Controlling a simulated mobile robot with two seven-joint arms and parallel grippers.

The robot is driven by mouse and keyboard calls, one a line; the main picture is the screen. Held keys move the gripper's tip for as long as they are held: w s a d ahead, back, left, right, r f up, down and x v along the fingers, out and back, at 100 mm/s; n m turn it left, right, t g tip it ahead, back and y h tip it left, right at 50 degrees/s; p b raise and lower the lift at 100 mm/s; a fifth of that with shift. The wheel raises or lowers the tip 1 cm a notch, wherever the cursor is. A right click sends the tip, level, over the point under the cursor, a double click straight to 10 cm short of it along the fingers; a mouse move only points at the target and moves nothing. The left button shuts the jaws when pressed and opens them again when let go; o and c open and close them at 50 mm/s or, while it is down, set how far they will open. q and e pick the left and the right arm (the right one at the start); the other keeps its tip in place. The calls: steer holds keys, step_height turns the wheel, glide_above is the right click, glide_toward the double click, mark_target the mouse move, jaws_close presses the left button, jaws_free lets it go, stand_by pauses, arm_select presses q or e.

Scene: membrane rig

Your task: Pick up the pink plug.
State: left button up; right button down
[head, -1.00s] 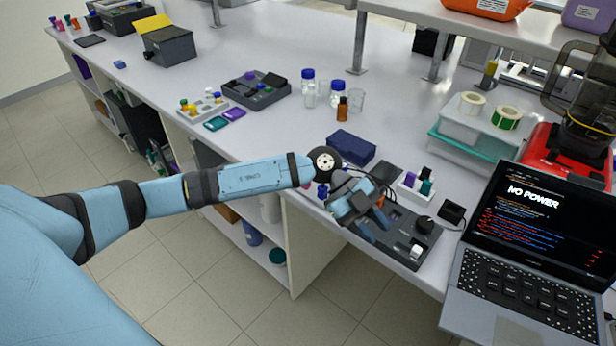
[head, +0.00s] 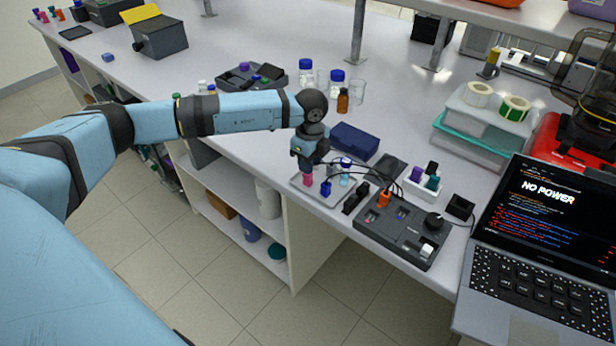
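The pink plug (head: 308,181) stands upright at the left side of a small grey tray (head: 322,201) near the bench's front edge. My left gripper (head: 309,168) points down directly over the plug, and its fingers hide the plug's top. I cannot tell whether the fingers are open or closed on it. My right gripper is not in view.
A dark control box (head: 402,231) with an orange plug (head: 384,199) and black cables lies to the right. A navy box (head: 354,141) sits behind the tray. A laptop (head: 530,260) showing "NO POWER" stands at the right.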

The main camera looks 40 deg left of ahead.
mark_target(308, 177)
arm_select(q)
steer(key=shift+a+f+p, duration=0.2)
steer(key=shift+f+p, duration=0.1)
steer(key=shift+f, duration=1.2)
steer(key=shift+a+f+p, duration=0.15)
steer(key=shift+f+p, duration=0.1)
steer(key=shift+f, duration=1.2)
jaws_close()
